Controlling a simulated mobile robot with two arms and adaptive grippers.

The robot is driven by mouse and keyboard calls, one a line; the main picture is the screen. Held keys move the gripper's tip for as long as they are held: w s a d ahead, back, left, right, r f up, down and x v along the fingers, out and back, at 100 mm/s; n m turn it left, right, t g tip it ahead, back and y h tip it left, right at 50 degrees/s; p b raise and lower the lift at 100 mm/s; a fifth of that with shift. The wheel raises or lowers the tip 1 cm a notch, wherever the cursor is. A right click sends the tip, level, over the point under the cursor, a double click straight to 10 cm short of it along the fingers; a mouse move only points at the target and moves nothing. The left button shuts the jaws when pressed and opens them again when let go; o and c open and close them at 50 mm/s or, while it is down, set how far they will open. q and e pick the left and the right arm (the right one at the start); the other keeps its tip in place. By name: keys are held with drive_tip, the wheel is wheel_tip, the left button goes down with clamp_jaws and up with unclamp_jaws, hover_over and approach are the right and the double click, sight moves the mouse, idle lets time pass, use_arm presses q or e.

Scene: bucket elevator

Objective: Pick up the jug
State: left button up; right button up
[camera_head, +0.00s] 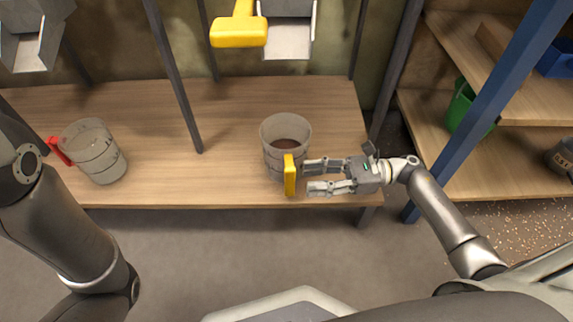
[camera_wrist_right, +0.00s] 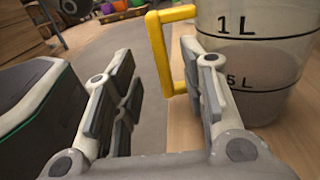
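A clear jug with a yellow handle (camera_head: 273,142) stands upright near the right end of the wooden bench, with brownish material inside. In the right wrist view the jug (camera_wrist_right: 262,60) shows black volume marks, and its yellow handle (camera_wrist_right: 162,52) is ahead of the fingers, nearest the right one. My right gripper (camera_head: 309,178) is open just right of the handle; contact cannot be told. A second clear jug with a red handle (camera_head: 95,152) stands at the bench's left and looks empty. My left arm shows at the left, but its gripper is out of view.
The wooden bench (camera_head: 225,118) is clear between the jugs. Dark posts rise from it, and a yellow lever (camera_head: 238,32) and metal chute (camera_head: 289,38) hang above. A blue post (camera_head: 490,95) and shelves with a green bin (camera_head: 462,105) stand at right.

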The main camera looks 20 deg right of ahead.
sight(289, 179)
drive_tip(key=shift+w+a, duration=0.1)
drive_tip(key=shift+a, duration=0.55)
drive_tip(key=a+b, duration=0.1)
drive_tip(key=a, duration=0.1)
drive_tip(key=w+a+b, duration=0.1)
drive_tip(key=a, duration=0.2)
drive_tip(key=shift+d+r, duration=0.1)
clamp_jaws()
